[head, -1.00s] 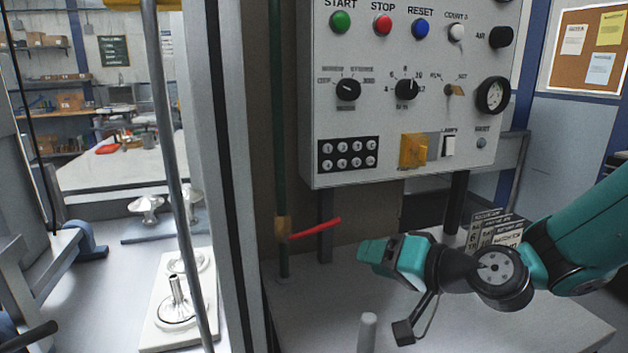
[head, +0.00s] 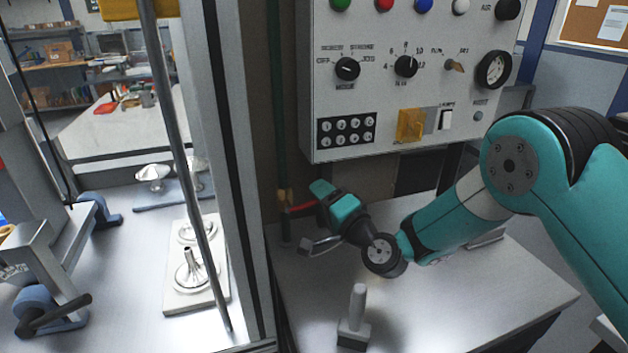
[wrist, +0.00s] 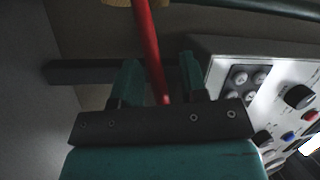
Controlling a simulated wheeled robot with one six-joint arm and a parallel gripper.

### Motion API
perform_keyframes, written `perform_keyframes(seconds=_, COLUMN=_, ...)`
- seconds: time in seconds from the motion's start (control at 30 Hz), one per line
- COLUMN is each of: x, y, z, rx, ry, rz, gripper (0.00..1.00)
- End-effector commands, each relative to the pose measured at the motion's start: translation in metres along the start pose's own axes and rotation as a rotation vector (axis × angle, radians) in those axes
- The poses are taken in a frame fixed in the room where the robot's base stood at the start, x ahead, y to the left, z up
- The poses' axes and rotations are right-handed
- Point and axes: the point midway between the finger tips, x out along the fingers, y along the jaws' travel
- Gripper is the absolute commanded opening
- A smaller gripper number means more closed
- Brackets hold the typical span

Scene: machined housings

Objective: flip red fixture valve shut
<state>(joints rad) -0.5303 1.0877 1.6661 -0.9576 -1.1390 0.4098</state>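The red valve handle (head: 301,208) sticks out to the right from a brass valve body (head: 284,197) on the vertical green pipe (head: 275,110), across the pipe. My gripper (head: 318,192) is at the handle, hiding its outer end in the head view. In the wrist view the red handle (wrist: 147,38) runs down between the two teal fingers of my gripper (wrist: 159,65). The fingers stand apart with gaps on both sides of the handle. I cannot tell whether either finger touches it.
A control panel (head: 400,80) with knobs and buttons hangs just above and right of my gripper. A grey upright post (head: 357,305) stands on the table (head: 450,290) in front. The machine's frame (head: 235,220) rises left of the pipe.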

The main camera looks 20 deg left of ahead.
Motion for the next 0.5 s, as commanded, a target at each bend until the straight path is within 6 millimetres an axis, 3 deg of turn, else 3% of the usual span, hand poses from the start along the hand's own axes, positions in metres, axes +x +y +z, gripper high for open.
perform_keyframes(seconds=0.2, x=0.0125, y=-0.0005, z=-0.0001, rx=0.0, ry=0.001, rz=0.0, gripper=0.39)
perform_keyframes(seconds=0.43, x=0.0128, y=0.0008, z=-0.0001, rx=0.0, ry=0.001, rz=0.001, gripper=0.39)
perform_keyframes(seconds=0.5, x=0.0128, y=0.0007, z=-0.0001, rx=0.0, ry=0.001, rz=0.001, gripper=0.26)
